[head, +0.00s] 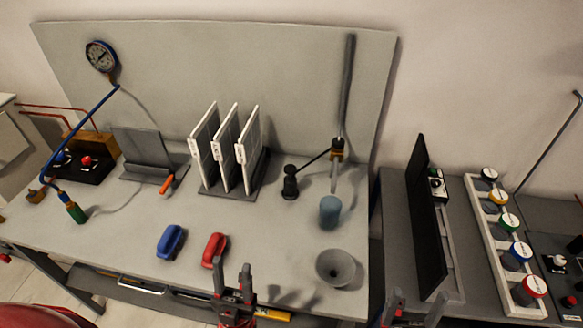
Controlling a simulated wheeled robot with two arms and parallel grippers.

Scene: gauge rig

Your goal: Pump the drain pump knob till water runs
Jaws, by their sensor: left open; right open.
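The drain pump (290,188) looks like a small black post with a round knob on top, standing on the bench right of the white panels. A thin dark rod runs from it up to a brass fitting (337,150) on a vertical pipe. A short greyish length hangs below the fitting; I cannot tell whether it is a spout or water. A blue-grey cup (330,212) stands under it. My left gripper (234,277) is open and empty at the bench's front edge, well short of the pump. My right gripper (416,300) is open at the bottom edge, farther right.
A grey funnel (336,268) sits near the front right. White panels (228,150) stand in a rack left of the pump. A side bench holds a black screen (426,220) and coloured knobs.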

